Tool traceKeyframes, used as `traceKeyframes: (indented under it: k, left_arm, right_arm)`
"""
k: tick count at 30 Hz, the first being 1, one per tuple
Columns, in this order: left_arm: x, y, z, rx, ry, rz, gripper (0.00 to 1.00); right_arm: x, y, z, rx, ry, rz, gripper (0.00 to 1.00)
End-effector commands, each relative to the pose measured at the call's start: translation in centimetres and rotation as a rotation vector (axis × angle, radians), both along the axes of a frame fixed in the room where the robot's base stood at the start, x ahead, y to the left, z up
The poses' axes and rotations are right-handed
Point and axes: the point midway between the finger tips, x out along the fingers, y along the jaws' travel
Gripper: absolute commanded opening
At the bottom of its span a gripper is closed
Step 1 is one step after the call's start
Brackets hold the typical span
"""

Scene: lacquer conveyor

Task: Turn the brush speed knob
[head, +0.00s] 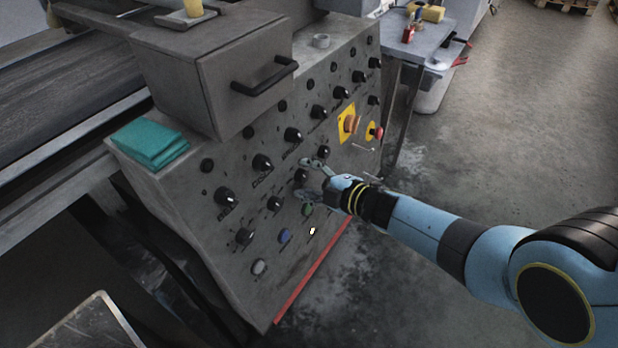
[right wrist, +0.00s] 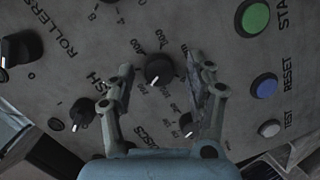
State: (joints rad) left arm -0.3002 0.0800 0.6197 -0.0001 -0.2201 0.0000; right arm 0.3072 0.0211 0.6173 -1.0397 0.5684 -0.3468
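The control panel (head: 210,225) is a sloped grey face with several black knobs. My right gripper (head: 310,179) reaches the panel's middle from the right. In the right wrist view its two fingers (right wrist: 164,98) are spread, one on each side of a black knob (right wrist: 158,70) with a white pointer and a number scale. Gaps show between fingers and knob. A label ending in "SH" lies partly behind the left finger, near another black knob (right wrist: 82,112); I cannot tell which knob it names. My left gripper is not in view.
A green button (right wrist: 252,15), a blue button (right wrist: 263,87) and a white button (right wrist: 270,128) lie beside the right finger. A red emergency button (head: 376,132) is farther right. A drawer-like box with a black handle (head: 264,77) juts out above the panel. A teal cloth (head: 149,143) lies at left.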

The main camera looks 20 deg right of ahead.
Motion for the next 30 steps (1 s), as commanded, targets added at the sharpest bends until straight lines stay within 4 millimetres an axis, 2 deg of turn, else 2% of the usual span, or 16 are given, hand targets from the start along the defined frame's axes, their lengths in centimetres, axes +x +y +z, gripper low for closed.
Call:
traceKeyframes:
  k: [5, 11, 14, 24, 30]
  left_arm:
    - [-0.2, 0.3, 0.0, 0.003, 0.002, -0.001, 0.4]
    - [-0.1, 0.1, 0.0, 0.001, 0.001, 0.0, 0.4]
    - [0.0, 0.1, 0.0, 0.001, 0.0, 0.0, 0.4]
    - [0.0, 0.0, 0.0, 0.0, 0.0, 0.0, 0.4]
    - [0.0, 0.0, 0.0, 0.0, -0.001, 0.0, 0.4]
  right_arm:
    - [0.0, 0.0, 0.0, 0.001, -0.001, 0.0, 0.54]
    - [-1.1, -0.7, 0.4, -0.001, -0.002, 0.0, 0.54]
    - [-2.3, -1.2, 0.9, -0.002, -0.003, 0.0, 0.54]
    - [-7.9, -4.3, 3.0, -0.003, 0.0, 0.001, 0.54]
    - [-9.7, -5.3, 3.7, -0.001, 0.0, 0.0, 0.54]
